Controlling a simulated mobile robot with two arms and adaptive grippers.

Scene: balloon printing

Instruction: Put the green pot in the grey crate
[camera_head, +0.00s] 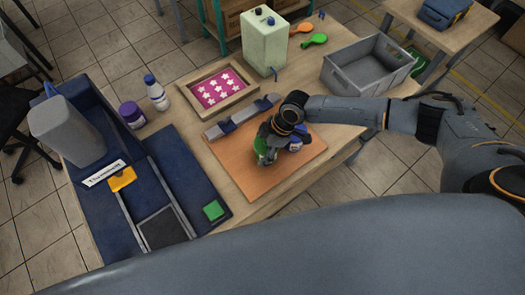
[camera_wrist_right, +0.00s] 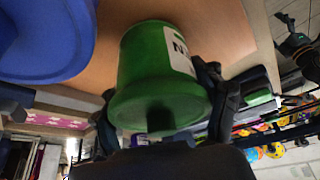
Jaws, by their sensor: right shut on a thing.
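The green pot (camera_head: 261,147) is at the orange-brown board (camera_head: 250,180) on the table, partly hidden by my right gripper (camera_head: 272,140). In the right wrist view, the green pot (camera_wrist_right: 150,65) with a white label sits between the two fingers of my right gripper (camera_wrist_right: 165,112), which is shut on it. I cannot tell whether the pot touches the board. A blue pot (camera_head: 298,144) is close beside it; it also shows in the wrist view (camera_wrist_right: 42,35). The empty grey crate (camera_head: 349,76) is at the table's far right corner. My left gripper is not in view.
A metal rail (camera_head: 240,118) lies along the board's far edge. A pink star-pattern frame (camera_head: 217,89), a pale green canister (camera_head: 264,45) and orange and green paddles (camera_head: 314,40) are beyond. A dark blue printing machine (camera_head: 185,185) fills the left.

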